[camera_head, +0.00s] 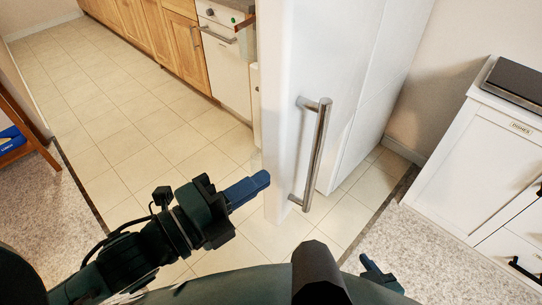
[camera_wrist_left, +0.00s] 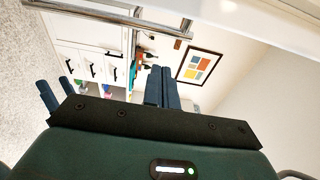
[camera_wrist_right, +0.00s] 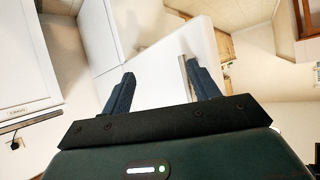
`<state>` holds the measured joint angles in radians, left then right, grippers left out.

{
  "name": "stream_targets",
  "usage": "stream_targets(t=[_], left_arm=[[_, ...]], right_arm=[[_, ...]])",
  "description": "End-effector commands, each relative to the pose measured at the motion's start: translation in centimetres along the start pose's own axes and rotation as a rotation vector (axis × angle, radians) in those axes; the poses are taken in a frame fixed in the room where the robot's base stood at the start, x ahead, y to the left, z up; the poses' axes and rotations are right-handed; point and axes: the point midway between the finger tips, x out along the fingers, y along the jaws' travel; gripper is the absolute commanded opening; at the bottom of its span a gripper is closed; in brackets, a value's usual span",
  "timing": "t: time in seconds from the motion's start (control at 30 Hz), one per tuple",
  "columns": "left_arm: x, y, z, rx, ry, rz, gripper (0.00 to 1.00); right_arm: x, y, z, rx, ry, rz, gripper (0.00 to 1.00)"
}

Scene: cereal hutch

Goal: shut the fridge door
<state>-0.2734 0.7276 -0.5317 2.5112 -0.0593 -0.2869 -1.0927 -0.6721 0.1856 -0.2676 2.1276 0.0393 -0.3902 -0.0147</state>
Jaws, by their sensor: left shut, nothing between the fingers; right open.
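The white fridge door (camera_head: 283,90) stands swung out in the head view, its edge towards me, with an upright metal bar handle (camera_head: 318,155) on its right face. The fridge body (camera_head: 375,70) is behind it to the right. My left gripper (camera_head: 262,182) is shut and empty, just left of the door's lower edge; I cannot tell if it touches. Its closed fingers show in the left wrist view (camera_wrist_left: 162,88), with the handle (camera_wrist_left: 110,14) above. My right gripper (camera_head: 378,274) is low, right of the door. It is open and empty in the right wrist view (camera_wrist_right: 160,88), the door (camera_wrist_right: 155,72) ahead.
A white cabinet (camera_head: 480,150) with a dark flat object (camera_head: 515,80) on it stands at the right. Wooden kitchen cabinets (camera_head: 150,35) and a white appliance (camera_head: 225,70) line the back. The tiled floor (camera_head: 130,125) at left is clear. A wooden piece of furniture (camera_head: 20,125) is at far left.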

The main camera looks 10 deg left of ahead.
Motion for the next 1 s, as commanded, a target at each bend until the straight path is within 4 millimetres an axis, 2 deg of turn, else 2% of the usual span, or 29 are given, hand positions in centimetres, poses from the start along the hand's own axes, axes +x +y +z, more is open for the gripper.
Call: stream_targets(t=[0.43, 0.5, 0.73, 1.0], left_arm=[[4.8, 0.4, 0.0, -0.002, 0.001, -0.006, 0.0], [6.3, -0.2, 0.1, -0.008, -0.002, -0.002, 0.0], [9.9, -0.1, 0.1, -0.006, -0.002, 0.0, 0.0], [8.5, 0.2, 3.2, -0.004, -0.003, 0.005, 0.0]], right_arm=[[2.0, -0.1, 2.9, 0.079, 0.027, -0.019, 0.6], [1.4, -0.1, 1.5, 0.083, 0.033, -0.016, 0.6], [1.2, -0.1, 1.0, 0.074, 0.037, -0.01, 0.6], [1.2, -0.1, 1.3, 0.069, 0.028, -0.01, 0.6]])
